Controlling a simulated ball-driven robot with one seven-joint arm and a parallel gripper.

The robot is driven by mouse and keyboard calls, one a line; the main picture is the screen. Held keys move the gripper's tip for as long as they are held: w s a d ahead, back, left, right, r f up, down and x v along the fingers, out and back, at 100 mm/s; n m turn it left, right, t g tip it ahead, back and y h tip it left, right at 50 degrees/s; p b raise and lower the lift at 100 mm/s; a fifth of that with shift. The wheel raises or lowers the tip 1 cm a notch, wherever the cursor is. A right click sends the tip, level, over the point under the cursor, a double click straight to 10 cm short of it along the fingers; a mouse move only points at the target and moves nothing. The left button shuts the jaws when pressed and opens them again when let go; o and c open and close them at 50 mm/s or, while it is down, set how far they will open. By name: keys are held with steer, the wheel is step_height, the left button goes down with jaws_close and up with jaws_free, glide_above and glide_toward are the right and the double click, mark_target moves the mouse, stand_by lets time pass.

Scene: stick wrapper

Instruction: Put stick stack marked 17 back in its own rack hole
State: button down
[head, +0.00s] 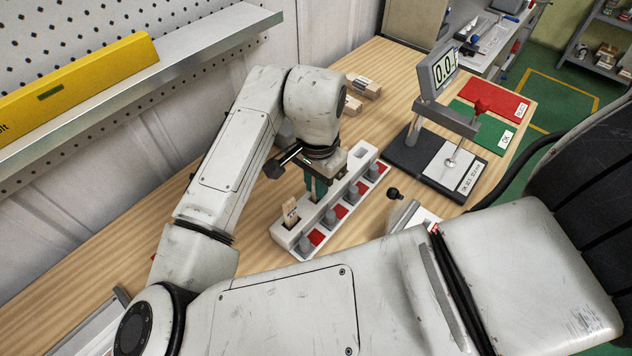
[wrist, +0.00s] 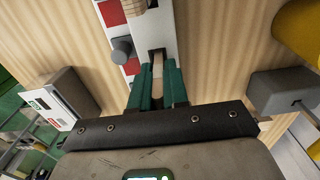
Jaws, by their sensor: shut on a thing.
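My gripper (head: 316,187), with green fingers, points down over the white rack (head: 283,236). In the wrist view the fingers (wrist: 158,92) are shut on a pale wooden stick stack (wrist: 157,72). The held stack lines up with a dark hole in the rack (wrist: 162,28); I cannot tell how deep it sits in it. No number can be read on it, and in the head view the fingers and wrist hide it. Another wooden stack (head: 290,210) stands upright in the rack's near end hole.
Grey knobs (head: 329,217) and red squares line the rack's right side. Several wooden blocks (head: 364,85) lie behind. A gauge with a 0.0 display (head: 444,67) stands on a black base (head: 405,157) to the right, by green and red mats (head: 497,97). A wall shelf (head: 200,55) is left.

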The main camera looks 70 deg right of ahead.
steer(key=shift+r, duration=0.15)
steer(key=shift+f, duration=0.25)
steer(key=c, duration=1.1)
jaws_free()
steer(key=shift+r, duration=0.1)
step_height(320, 180, up, 12)
steer(key=shift+r, duration=0.15)
steer(key=shift+s, duration=0.1)
